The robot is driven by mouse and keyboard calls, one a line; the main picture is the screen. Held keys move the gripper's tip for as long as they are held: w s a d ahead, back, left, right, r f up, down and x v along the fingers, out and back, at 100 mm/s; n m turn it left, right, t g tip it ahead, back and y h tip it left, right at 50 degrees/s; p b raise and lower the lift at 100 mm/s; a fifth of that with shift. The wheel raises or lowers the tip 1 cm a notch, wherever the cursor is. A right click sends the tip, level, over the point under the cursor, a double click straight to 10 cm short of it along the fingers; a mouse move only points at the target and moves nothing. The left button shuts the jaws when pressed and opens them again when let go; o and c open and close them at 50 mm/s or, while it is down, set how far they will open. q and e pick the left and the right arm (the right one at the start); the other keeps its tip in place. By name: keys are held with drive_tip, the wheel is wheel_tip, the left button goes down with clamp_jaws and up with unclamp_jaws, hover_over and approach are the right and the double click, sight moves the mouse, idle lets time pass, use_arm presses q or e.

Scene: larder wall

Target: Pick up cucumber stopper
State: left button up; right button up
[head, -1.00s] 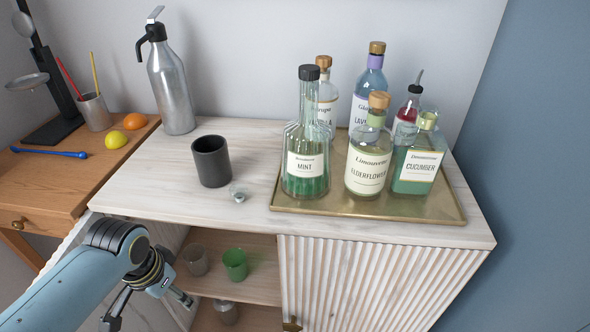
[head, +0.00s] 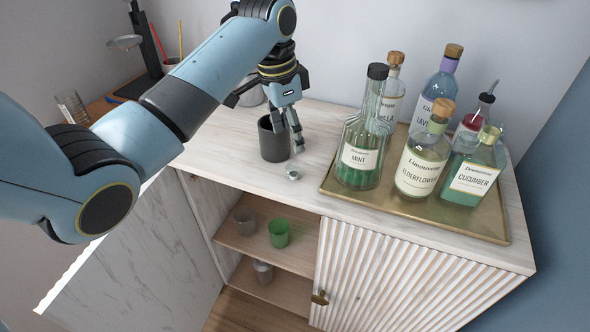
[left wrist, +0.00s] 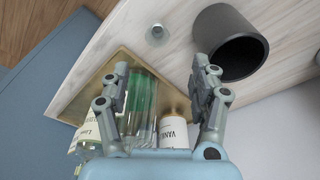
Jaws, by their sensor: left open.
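A small clear stopper with a grey, shiny base (head: 293,172) stands on the marble counter, just right of the dark cup. It also shows near the top of the left wrist view (left wrist: 157,34). My left gripper (head: 289,136) is open and empty, above and slightly behind the stopper. In the left wrist view the two fingers (left wrist: 162,66) are spread, and the stopper lies beyond their tips. The cucumber bottle (head: 473,179), squat with green liquid, stands at the right of the brass tray. My right gripper is not in view.
The dark cup (head: 272,142) stands close beside the gripper. The brass tray (head: 430,219) holds several tall bottles, the mint bottle (head: 360,157) nearest the stopper. Below, the open cabinet shelf (head: 256,246) holds a green cup (head: 279,233). The counter in front of the stopper is clear.

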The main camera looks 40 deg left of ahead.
sight(293, 168)
use_arm(q)
wheel_tip(293, 168, down, 4)
drive_tip(key=shift+w+d+r, duration=0.15)
drive_tip(key=shift+r, duration=0.1)
drive_tip(key=f, duration=0.4)
drive_tip(key=shift+s+d+f+p, duration=0.15)
drive_tip(key=shift+s+f+p, duration=0.05)
drive_tip(key=shift+p, duration=0.15)
drive_tip(key=shift+w+f, duration=0.1)
drive_tip(key=shift+f, duration=0.4)
drive_tip(key=c, duration=0.9)
